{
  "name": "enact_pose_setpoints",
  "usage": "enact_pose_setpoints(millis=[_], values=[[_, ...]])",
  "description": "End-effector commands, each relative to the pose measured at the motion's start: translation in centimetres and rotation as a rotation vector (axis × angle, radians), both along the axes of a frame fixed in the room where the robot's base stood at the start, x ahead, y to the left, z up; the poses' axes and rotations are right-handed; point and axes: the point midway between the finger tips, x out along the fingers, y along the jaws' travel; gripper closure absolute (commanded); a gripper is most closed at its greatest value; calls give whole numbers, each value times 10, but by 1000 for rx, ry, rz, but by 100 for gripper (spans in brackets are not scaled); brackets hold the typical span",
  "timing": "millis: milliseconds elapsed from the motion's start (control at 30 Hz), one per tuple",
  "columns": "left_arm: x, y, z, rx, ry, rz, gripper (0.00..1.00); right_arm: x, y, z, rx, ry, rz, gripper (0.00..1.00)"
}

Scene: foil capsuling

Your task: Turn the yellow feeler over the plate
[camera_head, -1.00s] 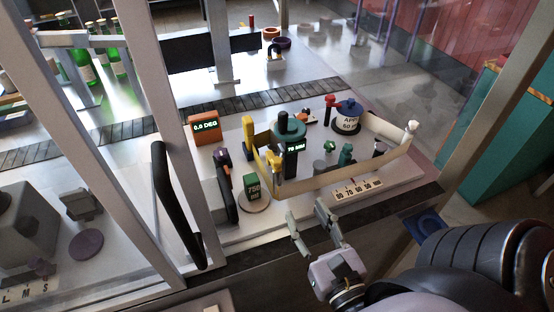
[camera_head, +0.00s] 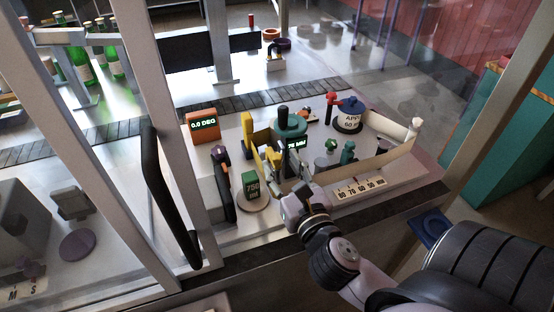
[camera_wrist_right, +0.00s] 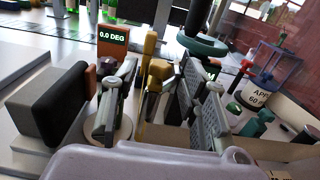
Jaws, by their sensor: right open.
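Yellow parts stand on the pale board in the head view: a tall upright piece (camera_head: 247,127) and a smaller lower piece (camera_head: 273,159) to its right. I cannot tell which is the feeler. In the wrist view the tall yellow strip (camera_wrist_right: 147,62) and yellow block (camera_wrist_right: 160,70) show between my right gripper's (camera_wrist_right: 158,85) fingers. My right gripper (camera_head: 284,172) is open, fingers spread around the yellow part; contact is unclear. My left gripper is out of view.
A teal wheel on a dark post (camera_head: 290,127) stands close to the right finger. An orange display (camera_head: 202,126) reads 0.0 DEG. A black bar handle (camera_head: 165,195) is at left.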

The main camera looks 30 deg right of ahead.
Motion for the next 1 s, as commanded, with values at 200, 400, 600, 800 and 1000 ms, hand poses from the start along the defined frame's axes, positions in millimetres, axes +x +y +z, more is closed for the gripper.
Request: enact_pose_setpoints(millis=[200, 400, 600, 800, 1000], values=[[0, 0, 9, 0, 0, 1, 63, 27, -6, 3, -1, -2, 0, 59], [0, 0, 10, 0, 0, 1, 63, 35, -8, 1, 0, 0, 0, 59], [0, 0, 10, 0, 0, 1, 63, 35, -8, 1, 1, 0, 0, 59], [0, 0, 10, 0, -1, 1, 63, 35, -8, 1, 1, 0, 0, 72], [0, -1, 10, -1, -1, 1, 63, 35, -8, 1, 1, 0, 0, 85]])
